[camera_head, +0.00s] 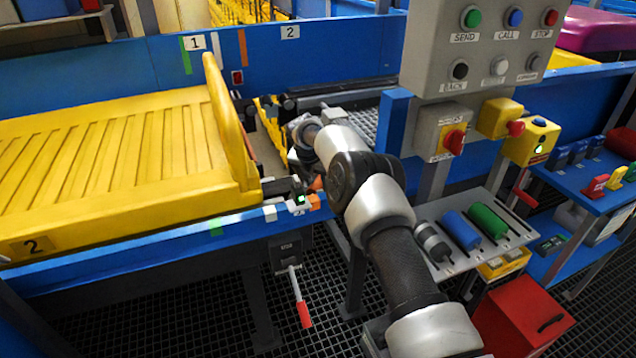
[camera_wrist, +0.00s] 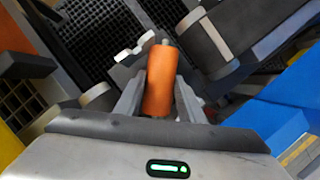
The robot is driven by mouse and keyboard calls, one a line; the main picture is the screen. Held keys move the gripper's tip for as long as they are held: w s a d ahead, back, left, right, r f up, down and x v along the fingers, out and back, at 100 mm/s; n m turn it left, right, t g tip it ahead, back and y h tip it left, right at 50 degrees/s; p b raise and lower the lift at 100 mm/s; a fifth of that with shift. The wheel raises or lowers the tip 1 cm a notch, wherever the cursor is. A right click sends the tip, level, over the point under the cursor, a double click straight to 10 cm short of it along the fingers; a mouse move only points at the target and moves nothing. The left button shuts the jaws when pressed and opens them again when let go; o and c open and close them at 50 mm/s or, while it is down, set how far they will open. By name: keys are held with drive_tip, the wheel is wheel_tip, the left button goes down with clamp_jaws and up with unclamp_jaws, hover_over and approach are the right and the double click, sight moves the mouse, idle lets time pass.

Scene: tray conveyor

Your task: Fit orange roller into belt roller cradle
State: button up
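The orange roller (camera_wrist: 161,78) lies between the two fingers of my gripper (camera_wrist: 160,100) in the wrist view. The fingers press against its sides, and a grey axle stub shows at its far end. In the head view my gripper is mostly hidden behind my arm, beside the gap at the right end of the yellow tray. A small orange part of the roller (camera_head: 317,183) shows there. Dark brackets (camera_head: 278,187) sit at that gap. The cradle cannot be made out clearly, and I cannot tell whether the roller touches it.
The yellow tray (camera_head: 110,145) fills the left conveyor. The blue front rail (camera_head: 150,243) carries a lever with a red handle (camera_head: 303,312). A grey control panel (camera_head: 500,50) stands right of my arm. Grey, blue (camera_head: 461,231) and green (camera_head: 487,220) rollers lie on a shelf below.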

drive_tip(key=o, duration=0.4)
drive_tip(key=p+v, duration=0.3)
drive_tip(key=v, duration=1)
drive_tip(key=shift+w+r, duration=0.15)
drive_tip(key=shift+r, duration=0.1)
